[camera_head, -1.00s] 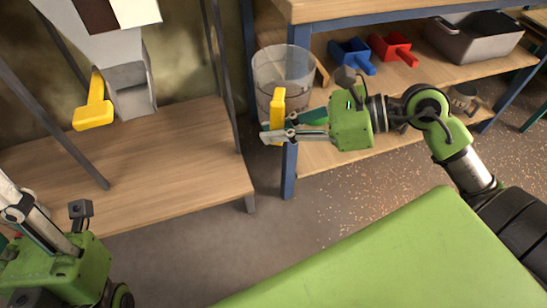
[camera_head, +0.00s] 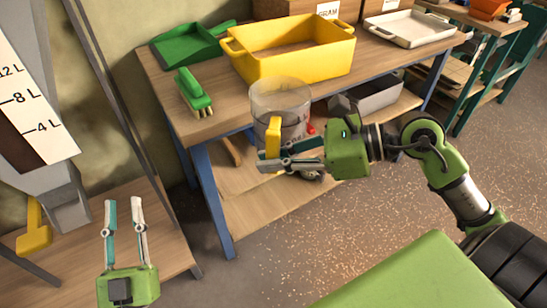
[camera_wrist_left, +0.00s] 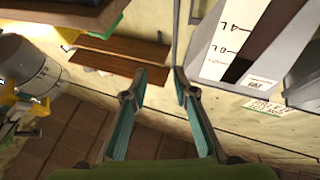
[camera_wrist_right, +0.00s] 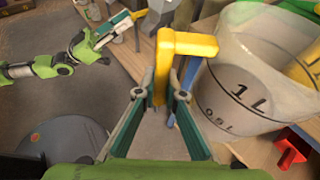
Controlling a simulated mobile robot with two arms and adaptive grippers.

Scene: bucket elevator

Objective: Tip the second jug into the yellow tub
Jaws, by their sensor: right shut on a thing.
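A clear jug (camera_head: 281,105) with a yellow handle (camera_head: 273,138) hangs in front of the workbench, roughly upright. My right gripper (camera_head: 272,163) is shut on the handle. In the right wrist view the jug (camera_wrist_right: 240,60) shows 1 L and 0.5 L marks; I cannot tell what it holds. The yellow tub (camera_head: 290,67) stands on the benchtop, behind and above the jug in the head view. My left gripper (camera_head: 124,205) is open and empty over the low wooden platform at left; its parted fingers also show in the left wrist view (camera_wrist_left: 158,88).
On the workbench (camera_head: 165,85) are a green dustpan (camera_head: 195,45), a green brush (camera_head: 194,92) and a white tray (camera_head: 410,29). A grey bin (camera_head: 375,95) sits on its shelf. A hopper marked in litres (camera_head: 30,110) with a yellow lever (camera_head: 34,228) stands at left.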

